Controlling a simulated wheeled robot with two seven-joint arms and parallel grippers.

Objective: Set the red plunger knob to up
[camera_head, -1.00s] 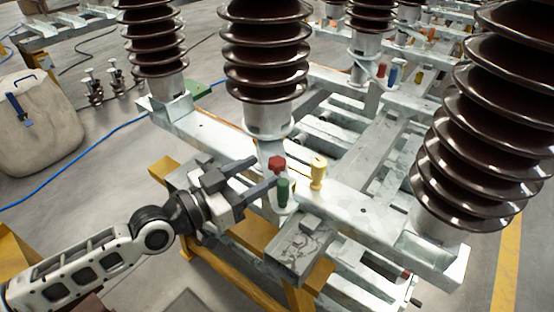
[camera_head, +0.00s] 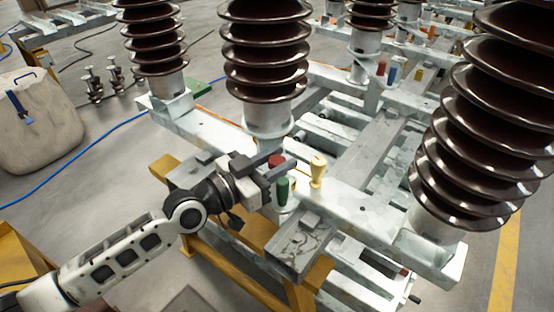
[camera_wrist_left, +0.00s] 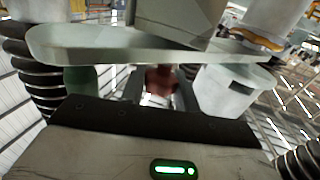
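The red plunger knob (camera_head: 276,160) sits on the grey steel frame below the middle brown insulator. It is partly hidden by my left gripper (camera_head: 270,169), whose fingers reach to either side of it. In the left wrist view the red knob (camera_wrist_left: 160,79) shows between the two fingers, with narrow gaps beside it, so the gripper looks open around it. Contact cannot be made out. A green knob (camera_head: 283,188) stands just in front of the red one, and a yellow knob (camera_head: 318,170) stands to its right. My right gripper is not in view.
Tall ribbed insulators (camera_head: 266,60) rise behind the knobs, and a large one (camera_head: 490,130) stands at the right. A grey bracket (camera_head: 303,243) lies in front of the knobs. Yellow supports (camera_head: 262,232) stand under the frame.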

